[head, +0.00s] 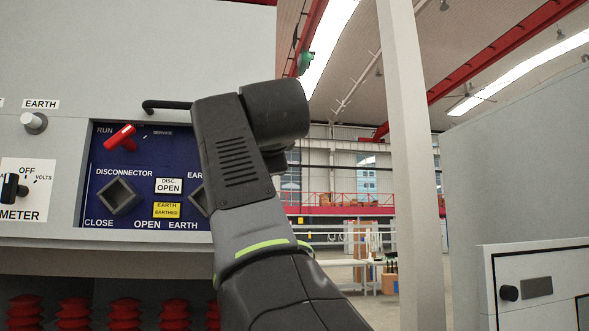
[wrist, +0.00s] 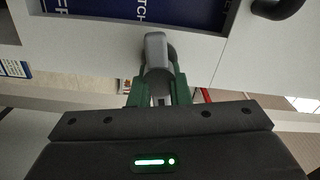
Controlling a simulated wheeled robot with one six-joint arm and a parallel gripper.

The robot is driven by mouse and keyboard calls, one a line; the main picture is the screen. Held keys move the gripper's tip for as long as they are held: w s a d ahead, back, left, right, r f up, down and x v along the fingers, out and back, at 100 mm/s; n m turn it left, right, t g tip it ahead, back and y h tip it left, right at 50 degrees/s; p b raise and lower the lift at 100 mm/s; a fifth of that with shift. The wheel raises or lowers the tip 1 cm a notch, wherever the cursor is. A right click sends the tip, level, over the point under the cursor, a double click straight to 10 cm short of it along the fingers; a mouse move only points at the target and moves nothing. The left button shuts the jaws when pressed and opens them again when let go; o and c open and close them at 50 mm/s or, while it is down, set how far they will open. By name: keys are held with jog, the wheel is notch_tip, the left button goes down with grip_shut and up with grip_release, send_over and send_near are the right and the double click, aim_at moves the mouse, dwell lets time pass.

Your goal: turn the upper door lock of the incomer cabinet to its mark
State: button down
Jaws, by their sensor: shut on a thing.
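The door lock (wrist: 155,50) is a grey handle on the pale cabinet face in the wrist view. My gripper (wrist: 159,88) has green fingers, one on each side of the handle, and is shut on it. The handle points roughly along the picture's vertical. Its mark cannot be made out. In the head view my arm stands in front of the right part of the cabinet (head: 130,50), and the lock and my gripper are hidden behind it.
A blue panel (head: 140,150) has a red selector handle (head: 120,137) and square sockets. A black door handle (head: 166,105) sticks out above it. A white pillar (head: 412,150) and a grey cabinet (head: 520,160) stand at right. Open hall shows between.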

jog(key=shift+f+m, duration=0.1)
jog(key=shift+m, duration=1)
jog(key=shift+b, duration=0.3)
jog(key=c, duration=1.4)
grip_release()
jog(key=shift+o, duration=0.2)
jog(key=b+v, duration=0.3)
jog(key=v, duration=1)
jog(key=shift+s, duration=0.35)
jog(key=shift+d, duration=0.15)
